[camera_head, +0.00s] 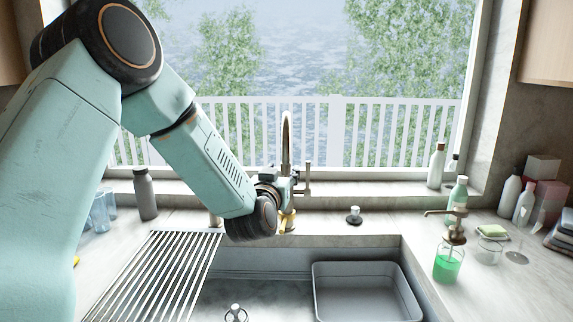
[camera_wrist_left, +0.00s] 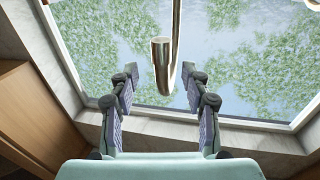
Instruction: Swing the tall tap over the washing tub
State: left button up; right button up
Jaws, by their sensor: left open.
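The tall tap (camera_head: 287,135) is a shiny metal gooseneck standing behind the sink. The washing tub (camera_head: 360,292) is a grey rectangular basin in the right part of the sink, and the tap is to its left and behind it. My left gripper (camera_head: 284,182) is at the tap's lower part and hides some of it. In the left wrist view the gripper (camera_wrist_left: 160,84) is open, and the tap's spout end (camera_wrist_left: 162,55) shows between its two fingers. I cannot tell whether either finger touches it. My right gripper is not in view.
A metal drying rack (camera_head: 155,275) covers the sink's left side. A dark bottle (camera_head: 145,194) and glasses (camera_head: 103,210) stand at left. A green soap dispenser (camera_head: 449,262), bottles and a sponge (camera_head: 492,231) crowd the right counter. A small stopper (camera_head: 354,215) sits behind the tub.

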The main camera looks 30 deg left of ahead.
aim_at(285, 167)
pick_arm(q)
jog(key=x, duration=0.3)
jog(key=f+x, duration=0.1)
jog(key=x, duration=0.2)
jog(key=shift+w+a+f, duration=0.1)
jog(key=shift+a+f, duration=0.05)
jog(key=shift+a, duration=0.1)
jog(key=shift+s+d+r, duration=0.45)
jog(key=shift+s+r, duration=0.15)
jog(key=shift+w+a+f, duration=0.4)
jog(key=shift+w+f, duration=0.15)
jog(key=shift+w, duration=0.1)
jog(key=c, duration=0.4)
jog(key=shift+s+d+r, duration=0.2)
jog(key=shift+s+r, duration=0.05)
jog(key=c, duration=0.5)
grip_shut()
jog(key=shift+w, duration=0.1)
